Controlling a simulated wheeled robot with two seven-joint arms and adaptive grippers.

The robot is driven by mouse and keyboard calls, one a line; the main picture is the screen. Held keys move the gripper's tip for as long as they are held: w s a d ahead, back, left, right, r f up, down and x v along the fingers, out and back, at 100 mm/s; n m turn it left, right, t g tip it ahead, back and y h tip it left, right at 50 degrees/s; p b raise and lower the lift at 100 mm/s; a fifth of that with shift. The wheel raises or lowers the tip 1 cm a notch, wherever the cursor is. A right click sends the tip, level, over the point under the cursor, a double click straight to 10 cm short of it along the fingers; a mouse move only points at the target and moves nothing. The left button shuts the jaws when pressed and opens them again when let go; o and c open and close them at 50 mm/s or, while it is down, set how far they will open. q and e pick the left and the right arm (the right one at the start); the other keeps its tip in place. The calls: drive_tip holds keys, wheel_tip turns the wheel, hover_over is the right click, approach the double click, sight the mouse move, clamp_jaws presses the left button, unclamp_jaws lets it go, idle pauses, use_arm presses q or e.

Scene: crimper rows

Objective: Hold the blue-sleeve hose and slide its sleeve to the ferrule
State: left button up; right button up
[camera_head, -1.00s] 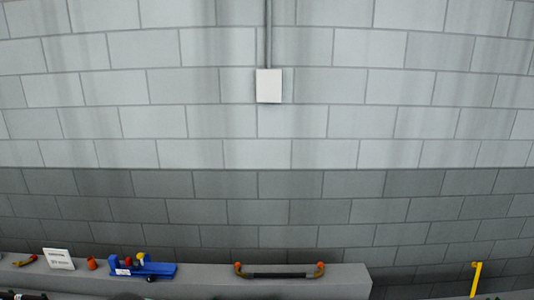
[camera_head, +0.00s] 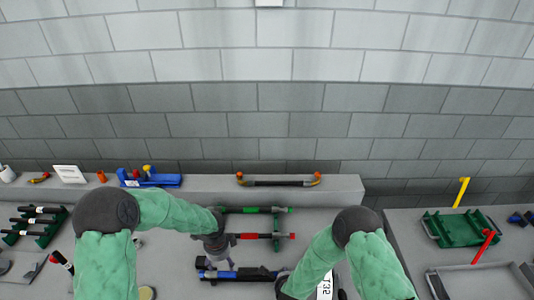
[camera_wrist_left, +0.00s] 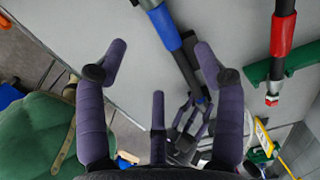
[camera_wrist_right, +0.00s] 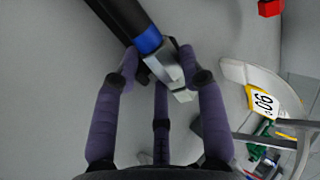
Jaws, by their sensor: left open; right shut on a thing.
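The blue-sleeve hose (camera_head: 222,274) lies across the front of the bench in the head view, below the red-sleeve hose. Its blue sleeve (camera_wrist_left: 165,28) shows in the left wrist view, with black hose beyond it. My left gripper (camera_wrist_left: 160,60) is open and empty, its fingers apart from the sleeve; in the head view it is above the hose's left part (camera_head: 212,245). My right gripper (camera_wrist_right: 150,65) is shut on the hose's end, by a silver ferrule (camera_wrist_right: 165,68) and a blue band (camera_wrist_right: 147,40). My right arm mostly hides that end in the head view.
The red-sleeve hose (camera_head: 258,236) and green-sleeve hose (camera_head: 250,210) lie just behind, on green holders. A ledge (camera_head: 335,190) carries a blue tool (camera_head: 150,180) and a handle-like bar (camera_head: 278,183). A green tray (camera_head: 458,228) and a grey tray (camera_head: 490,285) are at right.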

use_arm(q)
drive_tip(key=shift+r, duration=0.7)
use_arm(e)
drive_tip(key=shift+s+f, duration=0.25)
drive_tip(key=shift+s, duration=0.1)
drive_tip(key=o, duration=1.4)
drive_tip(key=shift+c, duration=0.2)
drive_tip(key=shift+w+r, duration=0.1)
drive_tip(key=shift+w, duration=0.1)
drive_tip(key=shift+r, duration=0.1)
